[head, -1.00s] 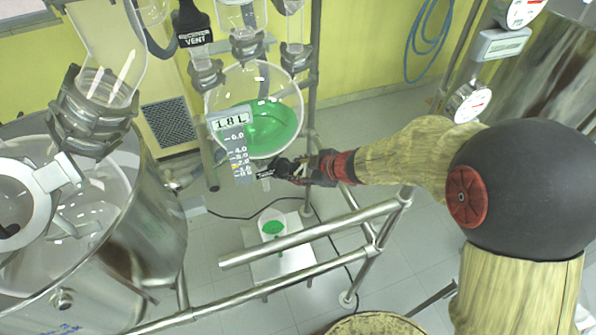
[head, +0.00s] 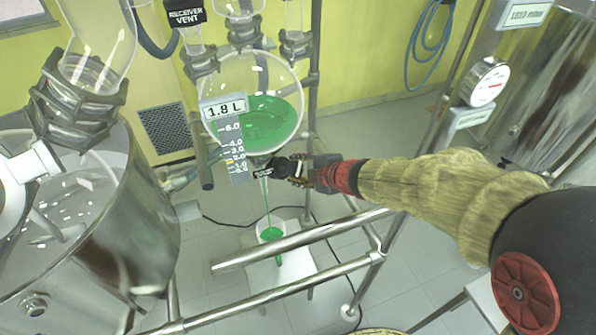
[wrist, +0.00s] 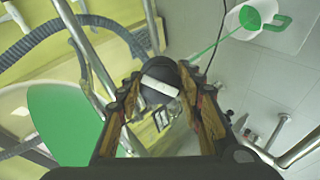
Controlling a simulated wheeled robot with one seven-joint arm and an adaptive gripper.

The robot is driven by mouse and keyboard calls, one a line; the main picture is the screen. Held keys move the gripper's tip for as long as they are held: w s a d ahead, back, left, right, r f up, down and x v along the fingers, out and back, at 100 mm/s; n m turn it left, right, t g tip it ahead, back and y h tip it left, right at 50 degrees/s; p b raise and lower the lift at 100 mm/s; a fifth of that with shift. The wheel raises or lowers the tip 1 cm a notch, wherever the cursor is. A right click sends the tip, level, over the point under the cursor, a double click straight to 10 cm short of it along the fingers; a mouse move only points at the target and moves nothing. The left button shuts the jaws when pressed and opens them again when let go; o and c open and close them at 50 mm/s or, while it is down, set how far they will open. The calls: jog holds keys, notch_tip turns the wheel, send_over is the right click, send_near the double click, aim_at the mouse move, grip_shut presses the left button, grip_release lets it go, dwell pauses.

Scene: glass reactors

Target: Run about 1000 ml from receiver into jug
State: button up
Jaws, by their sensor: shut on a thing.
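The receiver (head: 290,82) is a round glass vessel holding green liquid, and its display reads 1.8 L. My gripper (head: 294,170) is at the outlet under the receiver, shut on the dark valve handle (wrist: 158,82) with a white mark. A thin green stream falls from the outlet into the white jug (head: 283,216) below. The jug holds some green liquid; its green handle also shows in the wrist view (wrist: 283,22). The valve body is partly hidden by my gripper.
The jug stands on a white platform (head: 296,265). Metal rails (head: 300,243) cross in front of it. A large steel vessel (head: 150,215) stands at left. A pressure gauge (head: 489,82) and another vessel are at right.

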dwell(0.4)
jog(key=o, duration=1.2)
jog(key=v, duration=1.2)
